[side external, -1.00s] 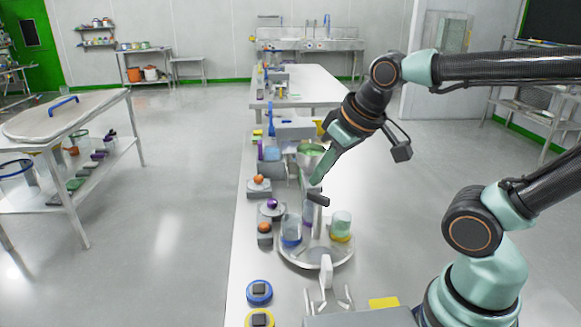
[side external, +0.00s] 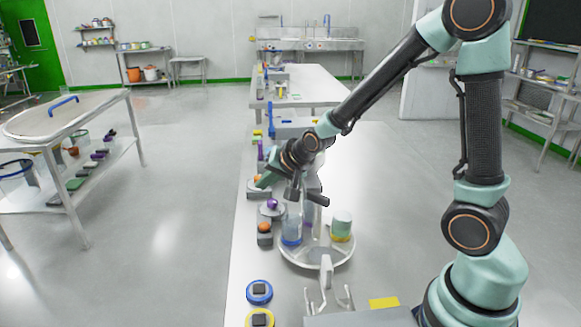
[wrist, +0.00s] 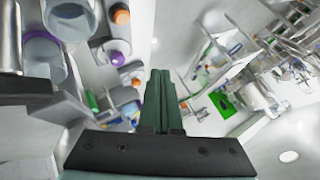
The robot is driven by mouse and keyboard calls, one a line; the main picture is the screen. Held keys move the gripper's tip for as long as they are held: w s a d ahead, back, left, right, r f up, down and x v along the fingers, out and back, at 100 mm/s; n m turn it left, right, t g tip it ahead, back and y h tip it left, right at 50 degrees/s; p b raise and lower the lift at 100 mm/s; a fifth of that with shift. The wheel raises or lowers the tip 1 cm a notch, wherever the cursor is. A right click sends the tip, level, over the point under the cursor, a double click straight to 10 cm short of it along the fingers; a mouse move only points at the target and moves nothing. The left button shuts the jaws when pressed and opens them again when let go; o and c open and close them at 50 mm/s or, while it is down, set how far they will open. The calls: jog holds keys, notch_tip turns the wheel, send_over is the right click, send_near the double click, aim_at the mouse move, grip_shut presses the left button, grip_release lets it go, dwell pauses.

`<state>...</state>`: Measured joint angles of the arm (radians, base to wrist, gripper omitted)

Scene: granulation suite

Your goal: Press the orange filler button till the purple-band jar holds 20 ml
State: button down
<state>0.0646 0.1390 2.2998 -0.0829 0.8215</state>
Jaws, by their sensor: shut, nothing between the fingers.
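Two orange round buttons show in the side view. The nearer one (side external: 264,228) sits on a grey block; the farther one (side external: 257,180) is partly covered by my gripper (side external: 265,182). My gripper is shut and empty, its tip at or just above the farther button; I cannot tell whether it touches. In the wrist view my gripper's fingers (wrist: 160,75) are together, with orange buttons (wrist: 137,82) to their left. The purple-band jar (side external: 309,214) stands on the round turntable (side external: 318,262), partly hidden behind the spout arm and my wrist; its level cannot be read.
A purple button (side external: 272,203) sits between the two orange ones. A blue-band jar (side external: 291,230) and a yellow-band jar (side external: 341,227) share the turntable. Blue (side external: 259,291) and yellow (side external: 260,319) round pads lie near the front.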

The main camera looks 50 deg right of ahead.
aim_at(267, 227)
jog(key=shift+w+d+f, duration=0.1)
jog(key=shift+w+f, duration=0.15)
jog(key=shift+f, duration=0.05)
jog(key=shift+f, duration=4.4)
jog(key=shift+f, duration=0.15)
jog(key=shift+f, duration=0.25)
jog(key=shift+f, duration=0.5)
jog(key=shift+r, duration=0.9)
